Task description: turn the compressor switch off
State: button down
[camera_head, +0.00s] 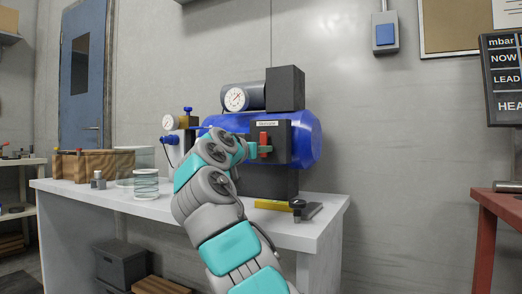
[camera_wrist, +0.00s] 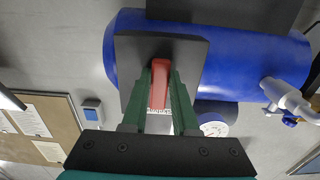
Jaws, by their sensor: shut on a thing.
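The compressor is a blue horizontal tank (camera_head: 308,139) on the table, with a dark plate (camera_head: 283,143) on its front. The wrist view shows the blue tank (camera_wrist: 240,60) and the dark plate (camera_wrist: 135,50) close up. The red switch lever (camera_head: 263,139) stands out on the plate below a white label. My gripper (camera_head: 256,149) reaches it from the left in the head view. In the wrist view the green fingers (camera_wrist: 162,88) are shut on the red lever (camera_wrist: 159,82), one on each side. The lever's base is partly hidden by the fingers.
A yellow bar (camera_head: 273,204) and a dark clamp-like tool (camera_head: 304,210) lie at the table's front edge. Glass jars (camera_head: 146,184) and a wooden box (camera_head: 95,165) stand on the left.

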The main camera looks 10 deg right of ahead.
jog(key=c, duration=0.7)
grip_release()
jog(key=b+v, duration=0.1)
jog(key=v, duration=0.7)
jog(key=shift+w, duration=0.1)
